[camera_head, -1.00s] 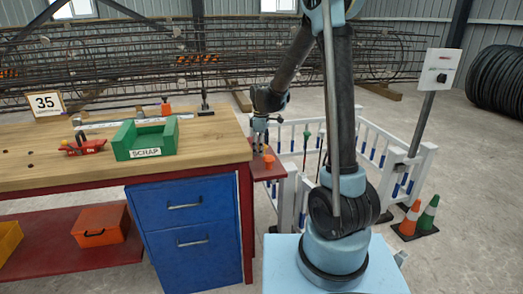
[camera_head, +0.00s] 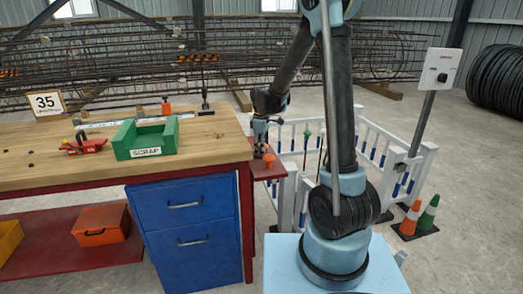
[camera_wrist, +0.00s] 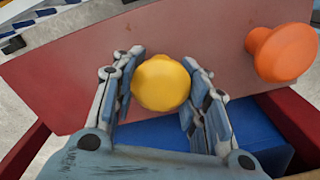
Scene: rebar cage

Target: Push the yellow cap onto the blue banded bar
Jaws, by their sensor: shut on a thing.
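In the wrist view, a round yellow cap (camera_wrist: 160,83) sits between the two fingers of my gripper (camera_wrist: 158,88). My gripper is shut on it, with a finger at its left and right sides. Below it is a small red shelf (camera_wrist: 90,85); I cannot tell whether the cap still touches it. In the head view, my gripper (camera_head: 260,150) is low over this shelf at the bench's right end, and the yellow cap is not clear. Thin upright bars stand inside the white fence, one with a green tip (camera_head: 307,133); I cannot make out which bar is banded blue.
An orange cap (camera_wrist: 282,52) stands on the shelf, right of my gripper. The wooden bench (camera_head: 60,175) holds a green scrap tray (camera_head: 150,139) and a red tool (camera_head: 85,146). The white fence (camera_head: 370,130) is right of the shelf. Cones (camera_head: 410,220) stand farther right.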

